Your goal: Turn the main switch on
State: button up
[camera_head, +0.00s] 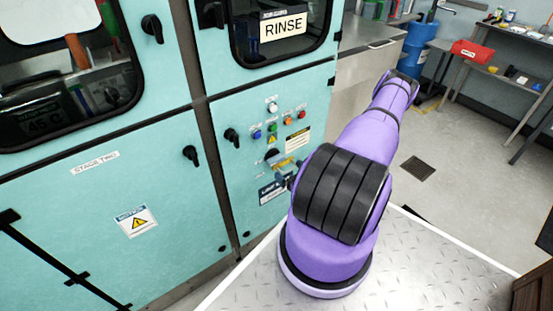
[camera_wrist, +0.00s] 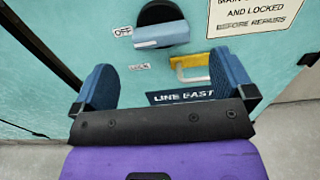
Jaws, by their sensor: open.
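The main switch (camera_wrist: 161,28) is a round black knob with a grey-blue bar handle at the top middle of the wrist view. Its handle lies almost level, with its left end beside the OFF label (camera_wrist: 122,32). A yellow piece with a pale loop (camera_wrist: 190,66) sits below and right of the knob. My gripper (camera_wrist: 162,64) is open, its blue fingers wide apart on either side and lower than the knob, with nothing between them.
Coloured buttons (camera_head: 272,127) and a black latch (camera_head: 232,137) sit on the panel near my gripper. A LINE EAST label (camera_wrist: 181,96) is below the switch. A white notice (camera_wrist: 253,14) is at its upper right. Open floor lies to the right.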

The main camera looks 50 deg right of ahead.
aim_at(278, 160)
jog(key=x, duration=0.9)
jog(key=shift+s, duration=0.1)
jog(key=c, duration=0.8)
